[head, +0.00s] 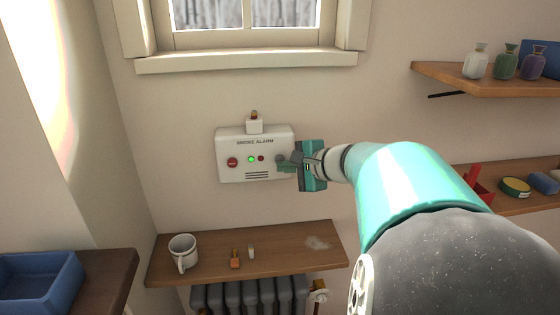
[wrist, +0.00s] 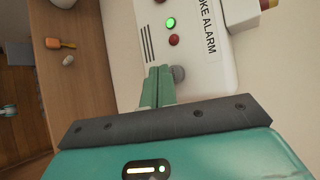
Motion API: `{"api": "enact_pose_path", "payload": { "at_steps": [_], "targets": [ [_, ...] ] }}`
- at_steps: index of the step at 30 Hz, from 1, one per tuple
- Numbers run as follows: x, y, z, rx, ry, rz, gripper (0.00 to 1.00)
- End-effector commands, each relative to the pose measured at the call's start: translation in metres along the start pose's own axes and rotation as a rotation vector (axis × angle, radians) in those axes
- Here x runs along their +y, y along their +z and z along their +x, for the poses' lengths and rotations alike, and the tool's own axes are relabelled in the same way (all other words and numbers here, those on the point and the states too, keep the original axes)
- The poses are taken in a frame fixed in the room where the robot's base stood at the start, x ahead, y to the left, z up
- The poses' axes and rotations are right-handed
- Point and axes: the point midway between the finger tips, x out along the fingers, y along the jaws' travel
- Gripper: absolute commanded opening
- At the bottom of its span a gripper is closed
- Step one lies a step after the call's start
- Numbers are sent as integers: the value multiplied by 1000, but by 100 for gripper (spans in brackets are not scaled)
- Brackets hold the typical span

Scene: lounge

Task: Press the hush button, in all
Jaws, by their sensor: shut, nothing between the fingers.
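A white smoke alarm (head: 256,174) is fixed to the wall below the window. On its front are a red button (head: 232,162) with unreadable lettering, a lit green light (head: 251,159), a small red light (head: 262,158) and a grey round button (head: 281,158) at the right. Which button is the hush button cannot be read. My gripper (head: 286,164) is shut and empty, its tips at the alarm's right side. In the wrist view, the green fingers (wrist: 158,72) end right beside the grey button (wrist: 178,73); whether they touch it or the casing cannot be told.
Below, a wooden shelf (head: 215,268) holds a white mug (head: 182,251), a small orange-brown item (head: 235,259) and a pale one (head: 252,252), above a radiator (head: 250,295). Shelves with bottles and other items are at right. A small fitting (head: 254,124) sits atop the alarm.

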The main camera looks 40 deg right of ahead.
Motion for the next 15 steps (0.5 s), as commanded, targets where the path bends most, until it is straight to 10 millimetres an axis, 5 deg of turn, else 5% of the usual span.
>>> {"api": "enact_pose_path", "payload": {
  "at_steps": [15],
  "targets": [
    [6,7,-10,-1,-2,0,0]
  ]
}}
